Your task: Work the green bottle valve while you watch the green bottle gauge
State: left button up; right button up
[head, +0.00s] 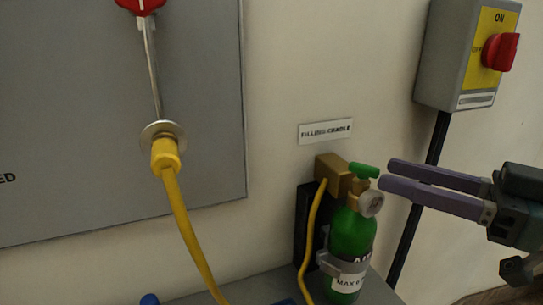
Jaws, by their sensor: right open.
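The green bottle (350,237) stands upright in a filling cradle, with a grey band and a white label around its lower part. Its green valve knob (364,171) sits on top, beside a brass block. The bottle gauge (370,204) is a small round dial just below the knob; its reading is too small to tell. My right gripper (386,174) comes in from the right, with its two purple fingers open and apart. Their tips are close to the right side of the knob; I cannot tell whether they touch it. My left gripper is not in view.
A yellow hose (179,205) hangs from a fitting on the grey panel (80,110), below a red knob (140,4). A thinner yellow hose (311,240) runs down beside the bottle. A grey switch box (447,55) with a red rotary switch (500,51) is above my right gripper.

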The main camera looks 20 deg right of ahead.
aim_at(364, 165)
jog(key=shift+x, duration=2.7)
grip_shut()
